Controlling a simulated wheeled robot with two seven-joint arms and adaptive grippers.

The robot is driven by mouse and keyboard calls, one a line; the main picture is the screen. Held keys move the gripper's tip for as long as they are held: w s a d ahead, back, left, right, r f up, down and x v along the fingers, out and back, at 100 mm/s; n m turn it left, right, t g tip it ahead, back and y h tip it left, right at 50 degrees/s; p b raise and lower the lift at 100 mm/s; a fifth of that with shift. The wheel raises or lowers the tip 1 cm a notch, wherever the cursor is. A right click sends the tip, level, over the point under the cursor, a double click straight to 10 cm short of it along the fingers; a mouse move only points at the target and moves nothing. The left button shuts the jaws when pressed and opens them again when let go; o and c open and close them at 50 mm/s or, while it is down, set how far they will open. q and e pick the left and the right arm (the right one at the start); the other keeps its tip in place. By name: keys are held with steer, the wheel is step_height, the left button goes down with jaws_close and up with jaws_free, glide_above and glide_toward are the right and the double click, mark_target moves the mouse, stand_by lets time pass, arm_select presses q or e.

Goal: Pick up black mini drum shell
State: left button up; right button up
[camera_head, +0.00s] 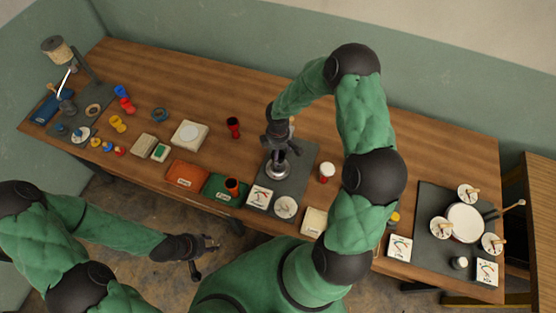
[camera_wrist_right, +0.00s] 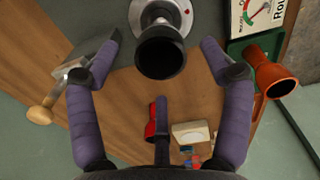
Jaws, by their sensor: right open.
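The black mini drum shell (camera_wrist_right: 161,55) shows in the right wrist view, its dark open mouth facing the camera. Behind it is a round silver fixture (camera_wrist_right: 170,14), which in the head view (camera_head: 278,173) stands on a dark grey mat. My right gripper (camera_wrist_right: 160,62) is open, with its purple-grey fingers apart on either side of the shell and not visibly touching it. In the head view the right gripper (camera_head: 277,138) hangs over the fixture and partly hides the shell. My left gripper (camera_head: 204,257) is off the table's front edge, fingers apart and empty.
A red shell (camera_head: 233,125) stands behind. A red-and-white jar (camera_head: 327,171) is right of the fixture. Dial cards (camera_head: 260,197) lie in front. The back of the table is clear.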

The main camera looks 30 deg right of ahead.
steer(key=shift+f, duration=1.9)
steer(key=c, duration=1.4)
steer(key=shift+r, duration=0.15)
